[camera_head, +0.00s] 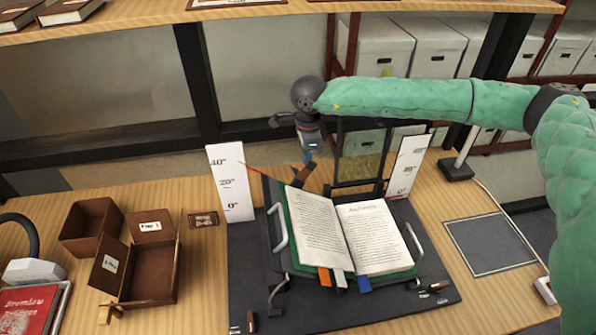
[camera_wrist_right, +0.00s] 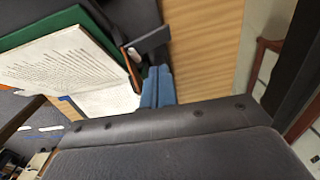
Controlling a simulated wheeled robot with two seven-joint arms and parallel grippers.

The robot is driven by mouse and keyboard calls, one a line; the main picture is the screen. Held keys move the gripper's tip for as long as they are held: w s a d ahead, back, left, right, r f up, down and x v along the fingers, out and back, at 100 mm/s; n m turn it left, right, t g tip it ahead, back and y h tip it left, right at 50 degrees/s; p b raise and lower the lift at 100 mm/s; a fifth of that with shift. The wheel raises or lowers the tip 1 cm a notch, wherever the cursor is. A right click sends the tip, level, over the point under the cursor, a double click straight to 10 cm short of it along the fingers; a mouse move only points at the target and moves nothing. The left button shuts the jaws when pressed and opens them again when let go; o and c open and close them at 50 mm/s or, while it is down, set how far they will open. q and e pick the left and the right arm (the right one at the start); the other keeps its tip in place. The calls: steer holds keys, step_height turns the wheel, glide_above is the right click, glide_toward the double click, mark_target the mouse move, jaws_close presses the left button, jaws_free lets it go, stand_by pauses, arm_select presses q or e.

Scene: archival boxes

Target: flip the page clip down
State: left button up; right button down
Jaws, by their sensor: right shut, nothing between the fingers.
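An open book (camera_head: 322,228) with a green cover lies on a dark cradle (camera_head: 262,222) on the wooden desk. A dark and brown piece (camera_head: 303,176), which looks like the page clip, sticks up at the book's top edge near the spine. In the right wrist view the same piece (camera_wrist_right: 148,43) is close to my fingers, beside the pages. My right gripper (camera_head: 309,154) points down just above and behind it. Its blue fingers also show in the right wrist view (camera_wrist_right: 158,88), shut and empty. I cannot tell whether they touch the clip. My left gripper is not in view.
White angle-scale boards stand left (camera_head: 232,185) and right (camera_head: 407,165) of the cradle. A dark frame (camera_head: 361,165) stands behind the book. Brown boxes (camera_head: 150,275) lie at left. A flat dark panel (camera_head: 490,244) lies at right. A shelf (camera_head: 140,20) crosses above.

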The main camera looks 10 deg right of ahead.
mark_target(311, 170)
steer(key=shift+s+f+b, duration=0.2)
steer(key=shift+s+b, duration=0.25)
steer(key=shift+s, duration=0.75)
steer(key=shift+s+f+b, duration=0.15)
steer(key=shift+s+b, duration=0.3)
steer(key=shift+s, duration=0.75)
steer(key=w+r, duration=0.3)
steer(key=r, duration=0.7)
